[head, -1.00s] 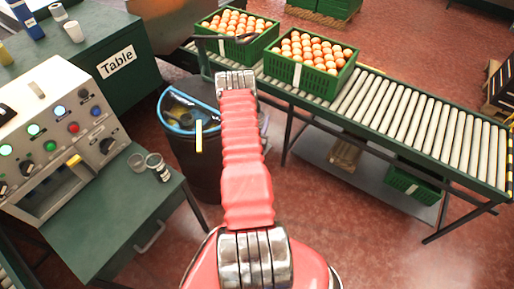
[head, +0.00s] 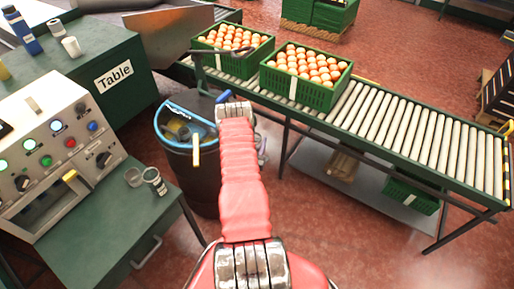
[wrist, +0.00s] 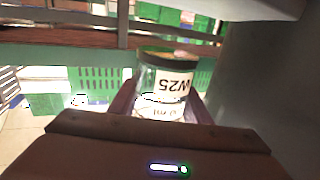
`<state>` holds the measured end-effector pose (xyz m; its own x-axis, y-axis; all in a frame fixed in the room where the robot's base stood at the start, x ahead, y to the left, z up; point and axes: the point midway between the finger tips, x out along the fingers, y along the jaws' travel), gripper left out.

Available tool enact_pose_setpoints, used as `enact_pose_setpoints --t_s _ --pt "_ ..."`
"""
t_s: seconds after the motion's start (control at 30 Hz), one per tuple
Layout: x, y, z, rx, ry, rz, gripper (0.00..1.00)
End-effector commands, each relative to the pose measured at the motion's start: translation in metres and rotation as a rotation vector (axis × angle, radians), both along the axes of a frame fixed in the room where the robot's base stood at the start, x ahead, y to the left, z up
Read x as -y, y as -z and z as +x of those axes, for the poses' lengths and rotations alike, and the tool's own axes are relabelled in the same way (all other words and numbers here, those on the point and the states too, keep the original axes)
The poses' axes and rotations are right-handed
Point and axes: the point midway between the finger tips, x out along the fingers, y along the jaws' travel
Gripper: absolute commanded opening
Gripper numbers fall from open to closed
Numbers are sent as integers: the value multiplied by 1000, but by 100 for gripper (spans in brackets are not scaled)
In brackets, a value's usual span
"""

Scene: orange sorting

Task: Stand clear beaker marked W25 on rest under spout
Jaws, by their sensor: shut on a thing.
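The clear beaker marked W25 (wrist: 173,82) stands between the fingers of my gripper (wrist: 166,100) in the wrist view. The gripper is shut on it, and the beaker looks roughly upright, with its black-on-white label facing the camera. In the head view my arm hides most of the gripper and I cannot make out the held beaker. A machine panel (head: 60,140) with lit buttons stands at the left, with a recess low in its front and a yellow part (head: 69,175) beside it. I cannot clearly tell the spout or the rest.
Two small clear vessels, one plain (head: 133,177) and one labelled (head: 154,182), stand on the green bench by the panel. A dark bin (head: 195,180) with a blue rim is left of my arm. A roller conveyor (head: 400,130) carries crates of oranges. Red floor is open at lower right.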

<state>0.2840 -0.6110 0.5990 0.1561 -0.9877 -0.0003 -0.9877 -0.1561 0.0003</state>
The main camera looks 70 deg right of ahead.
Motion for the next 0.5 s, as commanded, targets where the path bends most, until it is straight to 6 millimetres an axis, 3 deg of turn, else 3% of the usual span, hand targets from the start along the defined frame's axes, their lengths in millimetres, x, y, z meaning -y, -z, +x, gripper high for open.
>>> enact_pose_setpoints --t_s 0.23,0.5 --pt "0 4 -1 0 1 1 21" --pt "0 33 -1 0 1 1 21"
